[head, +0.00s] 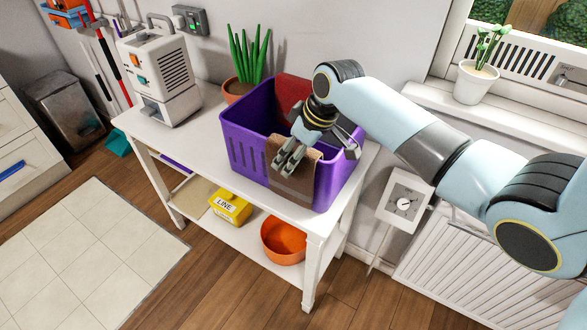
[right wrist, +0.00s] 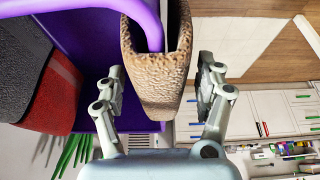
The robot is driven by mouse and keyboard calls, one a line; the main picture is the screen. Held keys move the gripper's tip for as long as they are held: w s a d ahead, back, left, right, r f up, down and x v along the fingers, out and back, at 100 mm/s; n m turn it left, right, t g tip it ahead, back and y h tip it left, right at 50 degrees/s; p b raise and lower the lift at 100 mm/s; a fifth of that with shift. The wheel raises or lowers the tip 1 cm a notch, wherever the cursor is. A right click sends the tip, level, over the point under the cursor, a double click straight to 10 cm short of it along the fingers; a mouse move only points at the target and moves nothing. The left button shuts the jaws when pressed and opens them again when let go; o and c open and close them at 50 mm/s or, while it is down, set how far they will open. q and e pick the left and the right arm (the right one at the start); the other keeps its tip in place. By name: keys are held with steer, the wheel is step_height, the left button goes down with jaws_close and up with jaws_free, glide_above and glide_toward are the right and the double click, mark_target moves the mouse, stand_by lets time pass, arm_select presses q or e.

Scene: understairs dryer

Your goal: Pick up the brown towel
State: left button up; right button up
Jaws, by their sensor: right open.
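The brown towel (head: 293,186) hangs over the front rim of the purple basket (head: 240,150), which stands on a white table. My right gripper (head: 318,156) is open above that rim, its fingers spread around the towel's upper part. In the right wrist view the brown towel (right wrist: 157,80) sits folded over the purple rim between the two fingers of my right gripper (right wrist: 161,68), with a visible gap on each side. In the head view the gripper hides the towel's top. My left gripper is not in view.
A red cloth (head: 292,93) hangs over the basket's back rim. A potted plant (head: 238,88) stands behind the basket, and a white machine (head: 160,80) stands left on the white table (head: 185,135). The shelf below holds a yellow box (head: 230,208) and an orange bowl (head: 284,242).

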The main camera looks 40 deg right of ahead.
steer(key=shift+w+f, duration=0.15)
steer(key=shift+f, duration=0.2)
steer(key=shift+f, duration=0.25)
stand_by(0.4)
jaws_close()
stand_by(0.4)
steer(key=shift+r, duration=0.1)
step_height(320, 180, up, 18)
steer(key=b, duration=0.1)
steer(key=shift+r, duration=0.2)
stand_by(0.5)
